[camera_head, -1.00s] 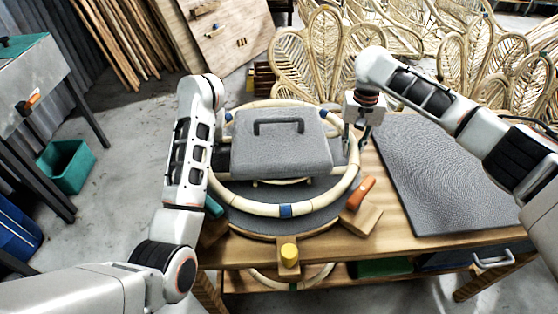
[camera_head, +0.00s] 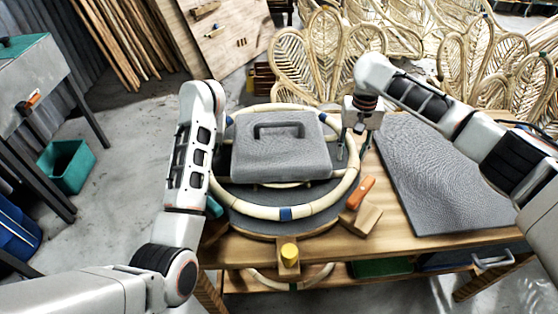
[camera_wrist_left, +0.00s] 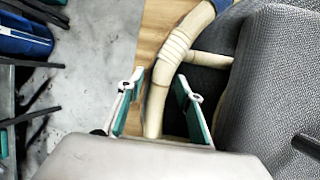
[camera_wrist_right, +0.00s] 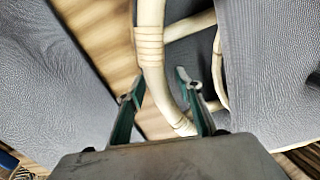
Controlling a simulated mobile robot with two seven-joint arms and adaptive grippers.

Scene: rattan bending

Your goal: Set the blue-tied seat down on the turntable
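The blue-tied seat (camera_head: 246,207) is a pale rattan hoop with blue bindings and crossing canes. It lies level over the dark round turntable (camera_head: 265,228), and I see no clear gap at its front edge. A grey block with a dark handle (camera_head: 282,160) sits inside the hoop outline. My right gripper (camera_head: 354,150) is at the hoop's right side, fingers apart; the right wrist view shows the hoop (camera_wrist_right: 152,60) between them. My left gripper (camera_wrist_left: 160,88) is open with the hoop (camera_wrist_left: 168,70) between its fingers; its fingers are hidden behind the arm in the head view.
An orange-handled tool (camera_head: 362,190) and wooden blocks lie at the turntable's front right. A grey mat (camera_head: 440,170) covers the table's right part. Rattan chair backs (camera_head: 330,50) stand behind.

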